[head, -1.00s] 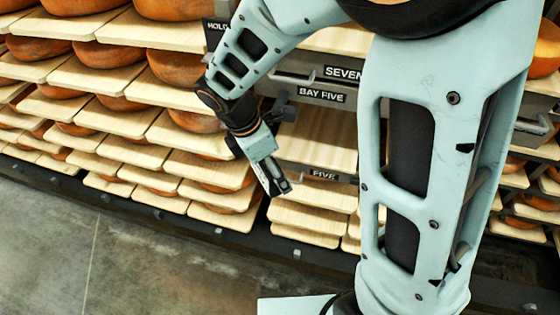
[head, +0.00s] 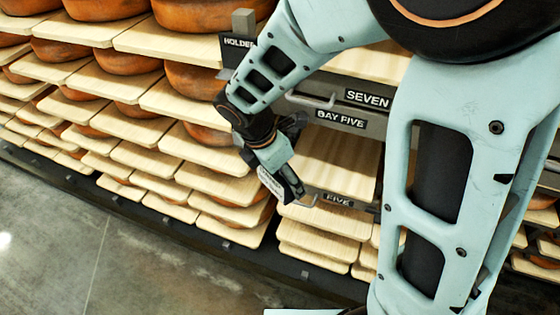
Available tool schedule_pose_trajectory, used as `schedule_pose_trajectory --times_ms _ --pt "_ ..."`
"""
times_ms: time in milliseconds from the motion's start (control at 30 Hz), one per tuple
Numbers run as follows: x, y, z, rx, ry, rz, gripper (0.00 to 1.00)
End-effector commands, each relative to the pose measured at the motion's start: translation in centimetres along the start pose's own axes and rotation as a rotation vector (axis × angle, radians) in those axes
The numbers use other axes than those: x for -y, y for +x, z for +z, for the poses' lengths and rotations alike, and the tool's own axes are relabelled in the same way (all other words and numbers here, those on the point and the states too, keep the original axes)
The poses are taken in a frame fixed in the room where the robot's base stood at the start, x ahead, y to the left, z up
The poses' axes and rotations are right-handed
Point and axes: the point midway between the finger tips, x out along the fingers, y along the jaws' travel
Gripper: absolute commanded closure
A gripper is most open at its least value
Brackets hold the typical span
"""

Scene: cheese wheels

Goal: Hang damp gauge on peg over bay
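My gripper (head: 287,187) points down in front of the rack, left of the FIVE label (head: 338,199) and below the BAY FIVE sign (head: 341,119). A small pale plate with faint print (head: 270,184) shows at the left side of its fingers. It may be the damp gauge, but I cannot tell whether the fingers grip it. The finger gap is too small and dark to read. A grey upright post (head: 243,22) stands by the HOLDER sign (head: 238,45) at upper left. I cannot make out a peg over the bay for sure; my arm hides part of that area.
Shelves of pale boards (head: 130,75) with orange cheese wheels (head: 205,90) fill the left. Boards (head: 325,165) in the bay behind my gripper look bare. Metal handles (head: 310,100) stick out from the rack. Grey floor (head: 50,230) is clear at lower left. My arm covers the right.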

Motion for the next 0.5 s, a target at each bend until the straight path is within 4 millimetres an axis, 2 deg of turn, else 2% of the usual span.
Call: schedule_pose_trajectory --times_ms 500 --pt "-1.6 1.1 2.5 0.0 0.002 0.0 0.49"
